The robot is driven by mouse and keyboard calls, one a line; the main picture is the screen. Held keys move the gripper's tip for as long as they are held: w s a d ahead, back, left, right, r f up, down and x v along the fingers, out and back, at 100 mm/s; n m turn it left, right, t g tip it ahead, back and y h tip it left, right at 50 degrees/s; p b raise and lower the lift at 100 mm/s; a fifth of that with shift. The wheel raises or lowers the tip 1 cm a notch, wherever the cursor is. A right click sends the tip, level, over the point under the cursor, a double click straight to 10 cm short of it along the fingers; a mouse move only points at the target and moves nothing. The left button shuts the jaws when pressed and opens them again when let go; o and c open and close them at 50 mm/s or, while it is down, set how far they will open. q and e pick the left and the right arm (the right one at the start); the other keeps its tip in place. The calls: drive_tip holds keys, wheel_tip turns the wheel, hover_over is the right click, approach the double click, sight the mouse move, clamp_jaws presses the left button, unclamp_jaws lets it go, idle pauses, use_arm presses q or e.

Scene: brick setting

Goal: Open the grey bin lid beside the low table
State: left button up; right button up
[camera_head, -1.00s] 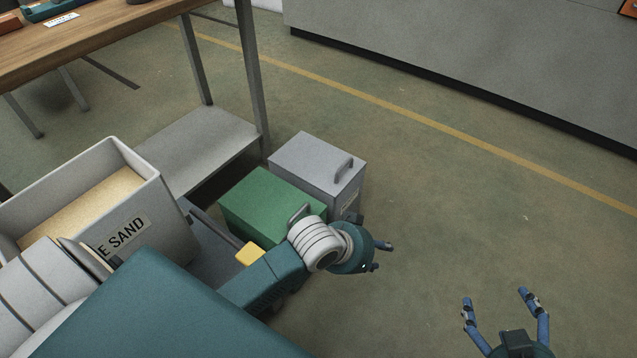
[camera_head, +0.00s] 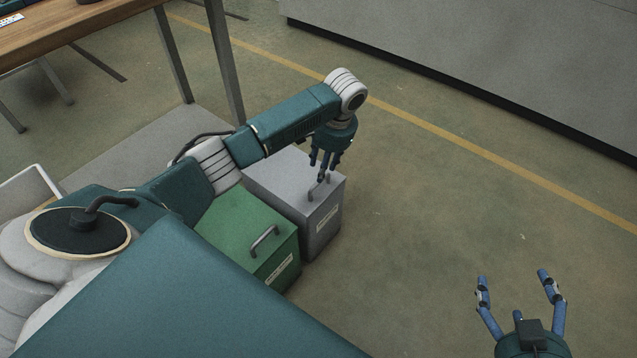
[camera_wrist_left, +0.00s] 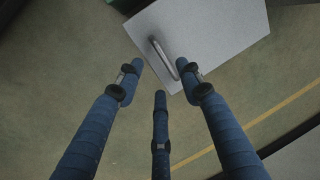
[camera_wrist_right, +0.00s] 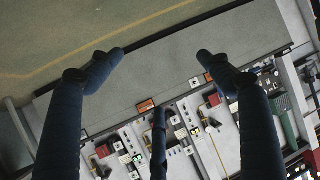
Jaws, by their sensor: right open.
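The grey bin (camera_head: 322,222) stands on the floor, its lid (camera_head: 268,176) shut, with a bar handle (camera_head: 319,187) near the lid's right edge. My left gripper (camera_head: 320,174) points down just above that handle. In the left wrist view the handle (camera_wrist_left: 164,60) lies between the spread fingers of my left gripper (camera_wrist_left: 165,78), which is open and empty; I cannot tell whether a finger touches it. My right gripper (camera_head: 513,277) is open and empty over the floor at the lower right, far from the bin.
A green bin (camera_head: 272,262) with its own handle stands right beside the grey one, nearer to me. A wooden table (camera_head: 85,27) with metal legs is at the upper left. A long grey cabinet (camera_head: 480,50) lines the back. The floor to the right is clear.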

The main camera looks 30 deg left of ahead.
use_arm(q)
drive_tip(key=b, duration=0.2)
hover_over(317, 185)
drive_tip(key=d, duration=0.1)
wheel_tip(317, 185, down, 4)
wheel_tip(317, 185, down, 4)
drive_tip(key=shift+a+b, duration=0.15)
drive_tip(key=shift+b, duration=0.4)
drive_tip(key=shift+f, duration=0.1)
use_arm(e)
wheel_tip(317, 185, up, 18)
drive_tip(key=w+a+t+y, duration=0.2)
drive_tip(key=a+t+y, duration=0.1)
drive_tip(key=t, duration=0.6)
drive_tip(key=shift+w+r, duration=0.2)
use_arm(q)
clamp_jaws()
